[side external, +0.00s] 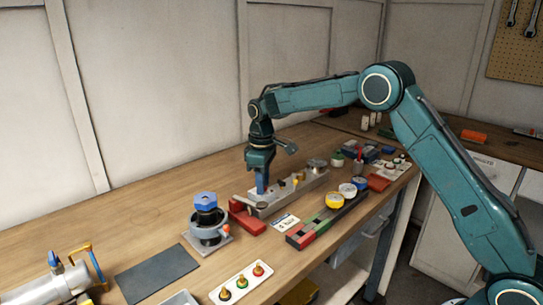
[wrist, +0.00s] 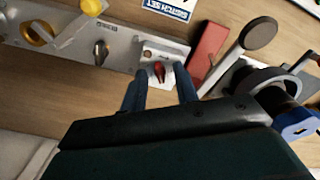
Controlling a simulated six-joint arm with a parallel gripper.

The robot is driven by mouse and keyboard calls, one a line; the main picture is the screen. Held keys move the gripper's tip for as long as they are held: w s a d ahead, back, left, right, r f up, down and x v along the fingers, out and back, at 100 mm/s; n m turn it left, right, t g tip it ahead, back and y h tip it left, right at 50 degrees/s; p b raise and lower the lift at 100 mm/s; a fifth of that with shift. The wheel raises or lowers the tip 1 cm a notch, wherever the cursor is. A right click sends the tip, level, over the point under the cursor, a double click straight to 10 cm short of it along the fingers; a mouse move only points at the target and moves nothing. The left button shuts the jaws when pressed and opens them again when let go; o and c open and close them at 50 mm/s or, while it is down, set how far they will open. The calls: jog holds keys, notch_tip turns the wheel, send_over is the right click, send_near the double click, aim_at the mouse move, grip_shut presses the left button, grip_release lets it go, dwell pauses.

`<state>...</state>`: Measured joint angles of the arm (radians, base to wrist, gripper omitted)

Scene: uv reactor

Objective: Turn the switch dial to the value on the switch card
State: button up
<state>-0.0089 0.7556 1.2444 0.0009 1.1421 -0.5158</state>
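The switch dial (wrist: 159,72) is a small red knob on a white plate at the end of a grey metal panel (wrist: 75,40). In the side view the panel (side external: 312,183) lies on the bench, and my gripper hides the dial. My gripper (side external: 262,189) points down over the panel's near-left end. In the wrist view my gripper (wrist: 160,82) has its two blue fingers apart, with the dial showing between them; contact cannot be told. The switch card (wrist: 167,7) is white and blue, partly cut off, its value unreadable. It lies on the bench in the side view (side external: 285,222).
A red block (wrist: 209,50) and a rod with a round dark head (wrist: 259,33) lie beside the panel. A clamp-like fixture with a blue knob (side external: 206,202) stands left. A red, green and black rack (side external: 316,228) stands right. Bare bench lies behind my gripper.

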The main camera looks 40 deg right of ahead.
jog(key=shift+c, duration=0.4)
grip_shut()
jog(key=shift+m, duration=0.4)
jog(key=m, duration=1.6)
jog(key=shift+w+r+m, duration=0.1)
jog(key=shift+m, duration=0.3)
jog(key=m, duration=0.6)
jog(key=shift+m, duration=0.3)
